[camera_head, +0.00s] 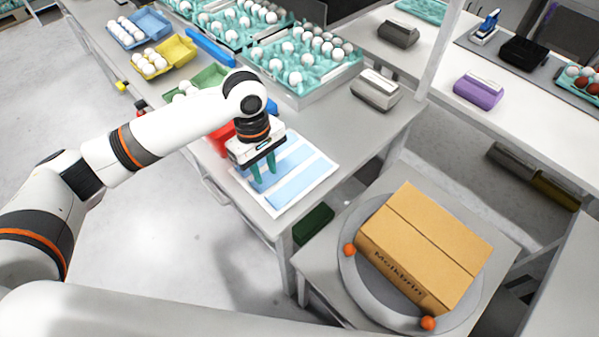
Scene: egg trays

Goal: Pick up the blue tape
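My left gripper (265,175) points down over a white sheet with light blue strips (300,182) at the table's near corner. Its two green fingers are apart with nothing seen between them. I cannot tell whether the fingertips touch the sheet. The light blue strips look like flat tape, partly hidden by the gripper. A small blue and white object (487,27), perhaps a tape dispenser, stands on the far right table. My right gripper is not in view.
A red item (221,137) and a green egg carton (209,77) sit close behind my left gripper. Teal trays of eggs (325,88) fill the table's back. A cardboard box (425,245) rests on a round plate at lower right.

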